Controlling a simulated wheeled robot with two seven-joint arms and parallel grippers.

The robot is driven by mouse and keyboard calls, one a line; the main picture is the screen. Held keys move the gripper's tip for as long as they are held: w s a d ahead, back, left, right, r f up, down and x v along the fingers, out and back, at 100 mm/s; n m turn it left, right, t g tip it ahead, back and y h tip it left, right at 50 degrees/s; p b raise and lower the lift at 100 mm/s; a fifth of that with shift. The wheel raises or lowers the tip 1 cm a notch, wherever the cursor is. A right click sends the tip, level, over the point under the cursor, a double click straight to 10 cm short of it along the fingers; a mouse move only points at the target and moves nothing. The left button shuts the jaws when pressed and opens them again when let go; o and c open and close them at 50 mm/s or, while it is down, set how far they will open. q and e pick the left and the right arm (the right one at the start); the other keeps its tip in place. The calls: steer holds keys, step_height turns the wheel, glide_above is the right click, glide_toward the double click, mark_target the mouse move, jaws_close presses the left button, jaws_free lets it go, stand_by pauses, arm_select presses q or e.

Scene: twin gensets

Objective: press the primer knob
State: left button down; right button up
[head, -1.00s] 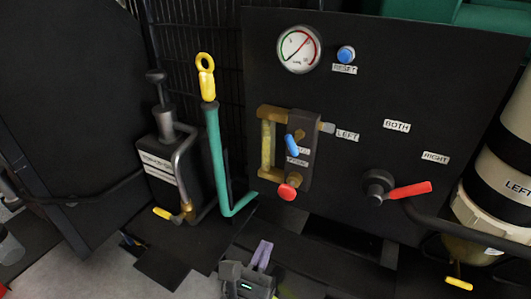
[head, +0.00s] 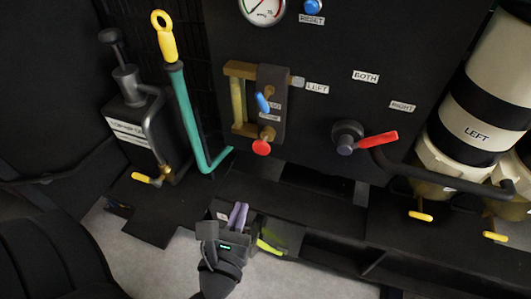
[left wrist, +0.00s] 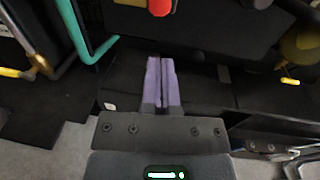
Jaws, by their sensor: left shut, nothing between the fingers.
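A round red knob (head: 261,147) sits at the bottom of a brass-and-black fitting (head: 272,100) on the dark panel, below a blue lever (head: 262,102). Small labels beside it are too blurred to read, so I cannot confirm it is the primer knob. The red knob also shows at the top edge of the left wrist view (left wrist: 160,6), partly cut off. My left gripper (head: 238,213) is below the red knob and apart from it. Its purple fingers (left wrist: 161,62) are together with nothing between them, pointing towards the panel. My right gripper is not in view.
A pump (head: 127,115) with a dark handle and a green lever (head: 193,120) with a yellow ring stand left. A red-handled selector (head: 372,140) is right of the knob. Cream-and-black filter bowls (head: 480,110) stand far right. Dark base rails (head: 330,225) run beneath the panel.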

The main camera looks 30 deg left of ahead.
arm_select(q)
steer(key=b, duration=0.2)
glide_toward(261, 150)
steer(key=x, duration=0.6)
steer(key=shift+w+a+f, duration=0.1)
steer(key=shift+w+a, duration=0.05)
steer(key=shift+w, duration=0.25)
steer(key=shift+w+a, duration=0.1)
steer(key=shift+w, duration=0.15)
steer(key=shift+w, duration=0.1)
